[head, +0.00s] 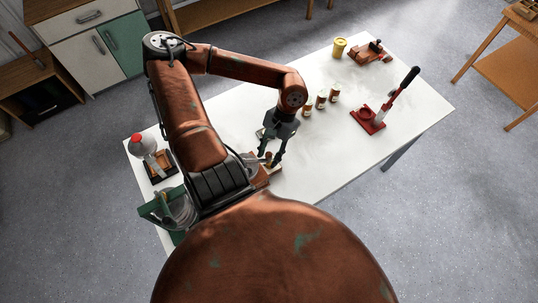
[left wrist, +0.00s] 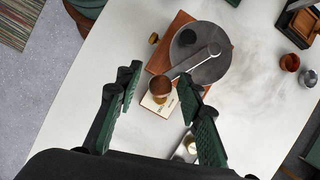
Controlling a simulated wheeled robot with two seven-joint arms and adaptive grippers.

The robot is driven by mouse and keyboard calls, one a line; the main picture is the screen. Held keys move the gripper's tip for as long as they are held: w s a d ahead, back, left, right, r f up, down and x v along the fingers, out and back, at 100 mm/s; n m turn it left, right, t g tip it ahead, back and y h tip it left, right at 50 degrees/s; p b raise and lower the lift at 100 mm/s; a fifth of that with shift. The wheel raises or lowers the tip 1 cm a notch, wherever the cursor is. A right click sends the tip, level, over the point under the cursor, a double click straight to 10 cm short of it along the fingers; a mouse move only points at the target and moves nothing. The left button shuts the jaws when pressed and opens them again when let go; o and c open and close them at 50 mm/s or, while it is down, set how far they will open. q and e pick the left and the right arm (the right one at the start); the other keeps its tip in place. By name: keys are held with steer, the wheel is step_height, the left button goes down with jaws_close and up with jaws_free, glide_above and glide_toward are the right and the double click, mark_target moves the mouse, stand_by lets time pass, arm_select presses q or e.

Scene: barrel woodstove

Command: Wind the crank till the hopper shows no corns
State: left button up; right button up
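In the left wrist view, a round grey stone-like disc (left wrist: 214,68) lies on a reddish-brown base (left wrist: 160,60). It has a dark round opening (left wrist: 187,37) near its edge; I cannot make out any corns in it. A grey crank arm (left wrist: 195,62) crosses the disc towards a brown rounded knob (left wrist: 162,86). My left gripper (left wrist: 158,80) is open, with a green-padded finger on either side of the knob and visible gaps between. In the head view, my left gripper (head: 271,155) points down at the table; my arm hides most of the mill. My right gripper is not in view.
The white table (head: 330,150) also bears several small jars (head: 321,100), a yellow can (head: 339,47) and a red tool with a black-handled lever (head: 370,118). A green device (head: 150,208) stands near the left edge. The table's middle right is clear.

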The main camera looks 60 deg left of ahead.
arm_select(q)
steer(key=v, duration=1.2)
steer(key=x, duration=1.2)
